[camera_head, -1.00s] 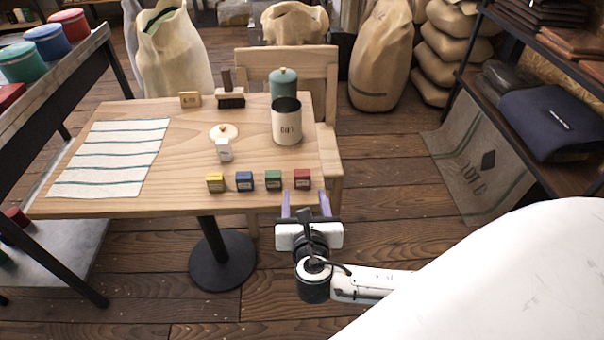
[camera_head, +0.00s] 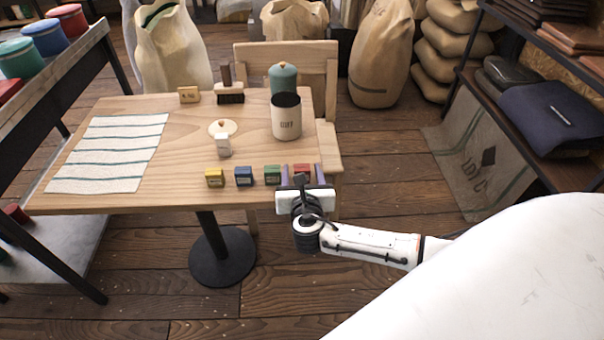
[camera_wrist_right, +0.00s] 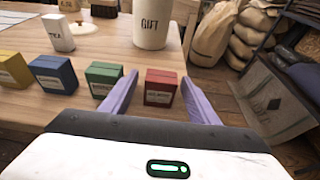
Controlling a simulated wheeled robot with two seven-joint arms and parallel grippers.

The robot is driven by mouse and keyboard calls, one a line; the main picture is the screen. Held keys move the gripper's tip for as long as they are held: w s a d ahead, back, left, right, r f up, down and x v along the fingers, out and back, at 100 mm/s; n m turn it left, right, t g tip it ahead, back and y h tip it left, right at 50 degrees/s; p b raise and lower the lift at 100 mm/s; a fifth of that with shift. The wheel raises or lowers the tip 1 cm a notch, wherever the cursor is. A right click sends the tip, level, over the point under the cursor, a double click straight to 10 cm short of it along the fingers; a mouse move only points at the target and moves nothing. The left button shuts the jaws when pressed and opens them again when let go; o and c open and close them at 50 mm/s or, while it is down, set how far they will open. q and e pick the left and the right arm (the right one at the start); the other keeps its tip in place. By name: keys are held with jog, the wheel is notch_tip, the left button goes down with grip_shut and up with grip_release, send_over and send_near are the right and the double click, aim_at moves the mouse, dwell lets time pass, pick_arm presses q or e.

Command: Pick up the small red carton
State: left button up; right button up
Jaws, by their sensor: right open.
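The small red carton (camera_head: 301,172) stands upright at the near right corner of the wooden table (camera_head: 180,145), at the right end of a row of small cartons. My right gripper (camera_head: 302,176) is open, its two purple fingers pointing at the carton from the table's near edge. In the right wrist view the red carton (camera_wrist_right: 161,88) shows between the open fingers (camera_wrist_right: 158,98), with a gap on each side. In the head view the fingers and wrist hide part of it. My left gripper is not in view.
A green carton (camera_head: 272,174) stands close left of the right gripper's left finger, then blue (camera_head: 243,176) and yellow (camera_head: 215,177) ones. A white canister (camera_head: 286,118) stands behind. A striped cloth (camera_head: 108,153) covers the table's left part.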

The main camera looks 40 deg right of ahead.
aim_at(302, 167)
jog(key=c, duration=1.1)
notch_tip(302, 167, up, 9)
jog(key=shift+f+p, duration=0.1)
jog(key=shift+p, duration=0.85)
jog(key=shift+r, duration=0.65)
jog(key=shift+a, duration=0.1)
